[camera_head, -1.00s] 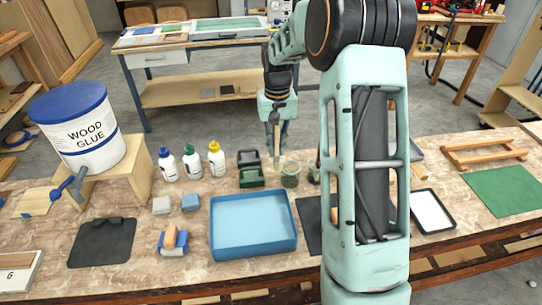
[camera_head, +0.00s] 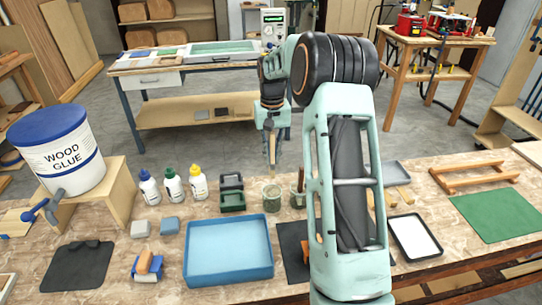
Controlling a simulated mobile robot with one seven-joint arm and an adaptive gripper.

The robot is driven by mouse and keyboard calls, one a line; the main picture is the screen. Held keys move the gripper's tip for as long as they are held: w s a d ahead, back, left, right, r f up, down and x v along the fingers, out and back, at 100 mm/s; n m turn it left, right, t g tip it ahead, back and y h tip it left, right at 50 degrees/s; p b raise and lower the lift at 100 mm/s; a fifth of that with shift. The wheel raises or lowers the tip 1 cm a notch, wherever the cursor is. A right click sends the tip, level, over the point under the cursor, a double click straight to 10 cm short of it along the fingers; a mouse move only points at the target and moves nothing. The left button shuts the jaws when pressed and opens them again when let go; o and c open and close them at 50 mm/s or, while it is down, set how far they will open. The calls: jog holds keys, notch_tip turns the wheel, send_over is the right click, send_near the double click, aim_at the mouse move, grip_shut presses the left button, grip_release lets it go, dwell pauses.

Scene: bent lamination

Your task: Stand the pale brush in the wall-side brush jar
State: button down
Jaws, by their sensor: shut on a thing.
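My gripper (camera_head: 271,130) is shut on the pale brush (camera_head: 272,155), which hangs down nearly upright below the fingers. In the head view the brush's lower end shows just above a greenish glass jar (camera_head: 271,198), with a gap between them in the picture; how far apart they are in depth I cannot tell. A second jar (camera_head: 298,198) stands just right of it, holding an upright dark-handled brush (camera_head: 301,179), and is partly hidden by my arm. I cannot tell from this view which jar is on the wall side.
Left of the jars are a green box (camera_head: 232,200) and several glue bottles (camera_head: 173,185). A blue tray (camera_head: 228,250) lies in front, beside a dark mat (camera_head: 292,242). A black-rimmed tray (camera_head: 414,237) and green mat (camera_head: 497,215) lie right of my arm.

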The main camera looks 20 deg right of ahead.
notch_tip(320, 180, down, 12)
jog(key=b, duration=0.7)
dwell(0.5)
jog(key=c, duration=1.9)
grip_release()
jog(key=shift+r, duration=0.1)
notch_tip(320, 180, up, 12)
jog(key=shift+f, duration=0.1)
